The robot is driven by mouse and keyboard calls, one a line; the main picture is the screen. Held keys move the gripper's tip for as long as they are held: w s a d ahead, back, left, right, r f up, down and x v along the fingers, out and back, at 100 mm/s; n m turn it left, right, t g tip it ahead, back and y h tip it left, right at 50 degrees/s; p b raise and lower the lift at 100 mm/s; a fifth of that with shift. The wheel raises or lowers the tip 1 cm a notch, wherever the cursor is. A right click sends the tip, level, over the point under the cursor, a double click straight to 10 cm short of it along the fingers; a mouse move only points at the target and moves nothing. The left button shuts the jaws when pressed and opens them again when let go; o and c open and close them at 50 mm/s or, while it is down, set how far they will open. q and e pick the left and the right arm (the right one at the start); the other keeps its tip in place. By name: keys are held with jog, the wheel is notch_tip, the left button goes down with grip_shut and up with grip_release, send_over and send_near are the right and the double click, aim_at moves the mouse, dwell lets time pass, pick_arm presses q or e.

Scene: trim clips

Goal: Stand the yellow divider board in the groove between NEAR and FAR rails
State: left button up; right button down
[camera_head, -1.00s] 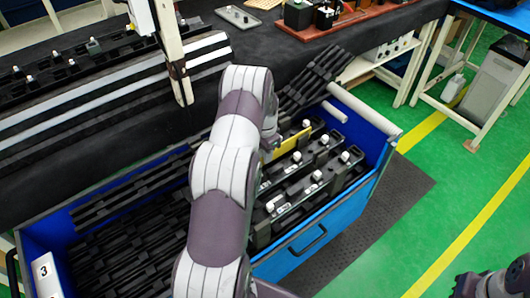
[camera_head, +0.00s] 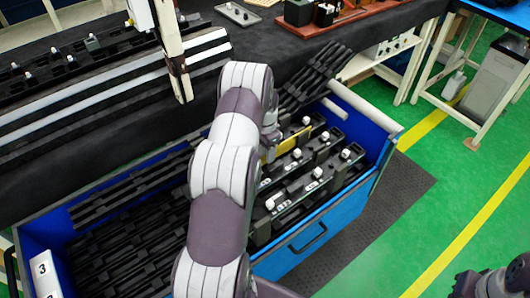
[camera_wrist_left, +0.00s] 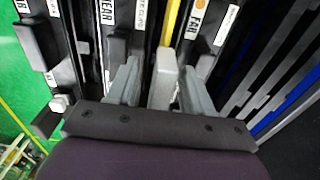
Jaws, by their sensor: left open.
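The yellow divider board (camera_head: 290,140) shows as a thin upright strip among the black rails in the blue bin. In the left wrist view it is a narrow yellow edge (camera_wrist_left: 171,22) between the NEAR rail (camera_wrist_left: 124,45) and the FAR rail (camera_wrist_left: 205,45). My left gripper (camera_wrist_left: 160,92) is open, with one grey finger on each side of a light grey block in line with the board. Whether the fingers touch it, and how deep the board sits, I cannot tell. My left arm hides the gripper's fingertips in the head view.
The blue bin (camera_head: 335,213) also holds black slatted parts (camera_head: 130,245) on the left and white-knobbed rails on the right. A dark bench (camera_head: 110,125) with a pale upright post (camera_head: 176,55) stands behind. Part of my right arm shows at bottom right, over green floor.

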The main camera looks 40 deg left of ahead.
pick_arm(q)
notch_tip(320, 180, up, 12)
jog(key=shift+f, duration=0.25)
dwell(0.4)
